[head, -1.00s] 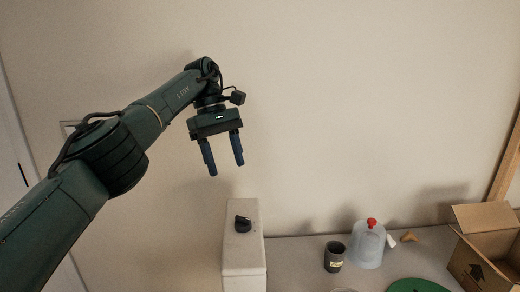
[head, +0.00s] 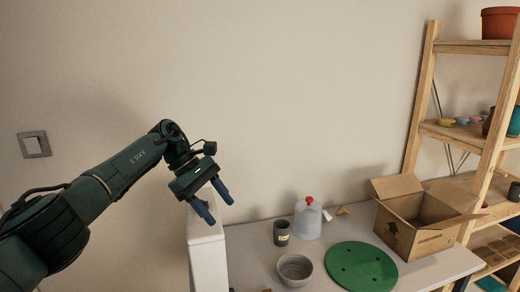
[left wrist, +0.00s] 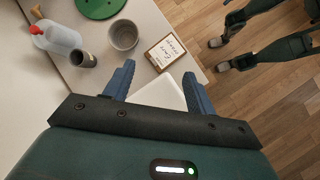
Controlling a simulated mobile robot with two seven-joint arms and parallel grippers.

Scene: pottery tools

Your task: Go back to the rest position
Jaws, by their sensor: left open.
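My left gripper (head: 217,208) is open and empty in the head view, in the air above a tall white block (head: 208,262) at the table's left end. Its two blue fingers also show, spread apart, in the left wrist view (left wrist: 160,78). The white block shows between and beyond them there (left wrist: 160,95). The gripper partly hides the block's top in the head view.
On the table stand a dark cup (head: 281,236), a jug with a red cap (head: 307,222), a grey bowl (head: 295,268), a green disc (head: 361,267) and an open cardboard box (head: 412,238). A wooden shelf (head: 420,95) stands at right. A framed card (left wrist: 166,52) lies near the bowl.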

